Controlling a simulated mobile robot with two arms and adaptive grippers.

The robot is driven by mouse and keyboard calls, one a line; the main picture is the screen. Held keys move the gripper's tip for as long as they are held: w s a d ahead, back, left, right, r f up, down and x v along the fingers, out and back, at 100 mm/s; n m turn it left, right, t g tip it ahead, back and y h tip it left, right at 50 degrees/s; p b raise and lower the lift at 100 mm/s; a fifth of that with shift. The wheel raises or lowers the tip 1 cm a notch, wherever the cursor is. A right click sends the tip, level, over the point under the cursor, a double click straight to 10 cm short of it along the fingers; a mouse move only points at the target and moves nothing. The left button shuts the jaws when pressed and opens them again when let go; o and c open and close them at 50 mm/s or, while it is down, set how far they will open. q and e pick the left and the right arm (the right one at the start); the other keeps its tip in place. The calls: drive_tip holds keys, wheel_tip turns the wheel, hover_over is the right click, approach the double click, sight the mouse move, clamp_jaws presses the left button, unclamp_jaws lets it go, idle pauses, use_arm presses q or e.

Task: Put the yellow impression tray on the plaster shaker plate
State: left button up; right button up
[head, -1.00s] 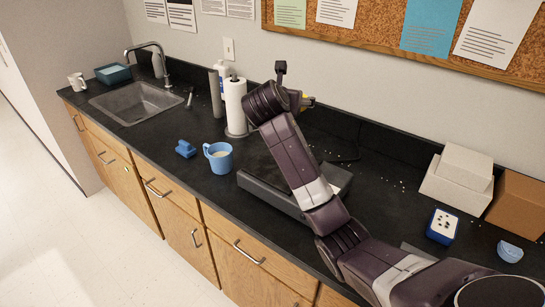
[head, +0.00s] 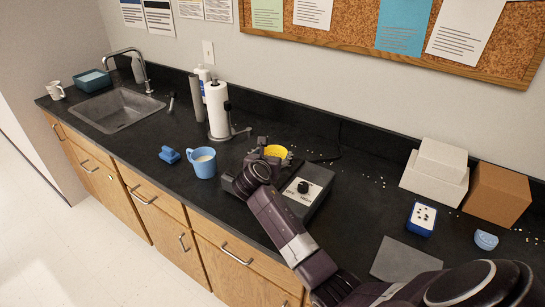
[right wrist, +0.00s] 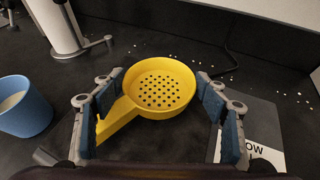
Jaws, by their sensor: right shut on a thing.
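The yellow impression tray (head: 277,151) is a round perforated cup; the right wrist view shows its bowl (right wrist: 160,86) and a flat handle (right wrist: 118,120) towards the lower left. My right gripper (head: 268,154) is shut on it, with blue-padded fingers on either side in the right wrist view. The plaster shaker plate (head: 318,178) is a dark flat box with a light control panel and a black knob. The tray is over the plate; I cannot tell whether it touches. My arm hides much of the plate. My left gripper is not in view.
A blue mug (head: 203,163) stands close left of the plate, beside a small blue object (head: 170,155). A paper towel roll (head: 217,110) stands behind. White boxes (head: 436,168), a brown box (head: 497,195) and a blue-and-white block (head: 422,218) are at right. White crumbs lie behind the plate.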

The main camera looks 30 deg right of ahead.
drive_tip(key=shift+f, duration=0.55)
drive_tip(key=o, duration=1.3)
drive_tip(key=shift+f, duration=0.1)
drive_tip(key=shift+c, duration=0.2)
drive_tip(key=shift+r, duration=0.2)
drive_tip(key=b+v, duration=0.1)
drive_tip(key=v, duration=1.1)
